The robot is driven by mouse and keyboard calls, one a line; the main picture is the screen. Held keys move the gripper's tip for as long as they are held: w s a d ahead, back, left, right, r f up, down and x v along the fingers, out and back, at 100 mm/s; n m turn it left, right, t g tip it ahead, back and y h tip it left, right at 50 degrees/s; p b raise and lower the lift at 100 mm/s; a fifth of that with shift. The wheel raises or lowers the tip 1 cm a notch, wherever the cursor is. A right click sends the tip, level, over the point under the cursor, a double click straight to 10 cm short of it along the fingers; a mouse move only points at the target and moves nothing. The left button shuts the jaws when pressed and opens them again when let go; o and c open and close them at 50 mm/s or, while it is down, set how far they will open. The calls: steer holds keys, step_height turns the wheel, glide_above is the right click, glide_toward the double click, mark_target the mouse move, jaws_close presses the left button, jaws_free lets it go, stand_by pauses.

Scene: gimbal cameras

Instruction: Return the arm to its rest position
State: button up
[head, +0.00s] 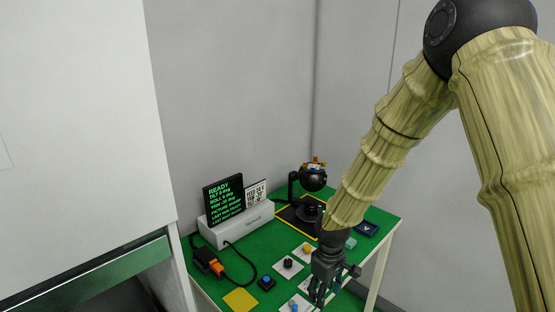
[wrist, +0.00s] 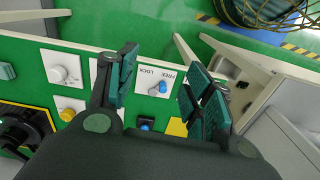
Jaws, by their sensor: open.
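My gripper (head: 325,285) hangs at the end of my bamboo-textured arm over the front right part of the green table. In the wrist view my gripper (wrist: 160,88) is open, its two green-padded fingers apart with nothing between them. Below and beyond the fingers, a white plate marked LOCK and FREE (wrist: 155,80) carries a blue lever. The gripper looks clear of it, though the exact height is hard to tell. In the head view the gripper hides part of the front panels.
The table (head: 232,274) carries a screen reading READY (head: 224,198), a black gimbal camera (head: 313,178), an orange-black connector (head: 208,262) with a cable, knobs and a yellow pad (head: 240,300). A white cabinet (head: 80,130) stands at left. A wire basket (wrist: 262,12) is on the floor.

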steer(key=s+d+f+m+y, duration=0.2)
steer(key=s+f+m, duration=0.2)
steer(key=s+f, duration=1.3)
steer(key=s+d+f+m+h, duration=0.1)
steer(key=s+d+f+m, duration=0.1)
steer(key=s, duration=0.7)
steer(key=s+d+f+m+h, duration=0.1)
steer(key=s+d+f+m, duration=0.1)
steer(key=s+d+f, duration=0.3)
steer(key=s+f, duration=0.1)
steer(key=s, duration=0.3)
steer(key=shift+s+d+f+m+b, duration=0.25)
steer(key=shift+f+m+b, duration=0.05)
steer(key=shift+b, duration=0.1)
stand_by(2.4)
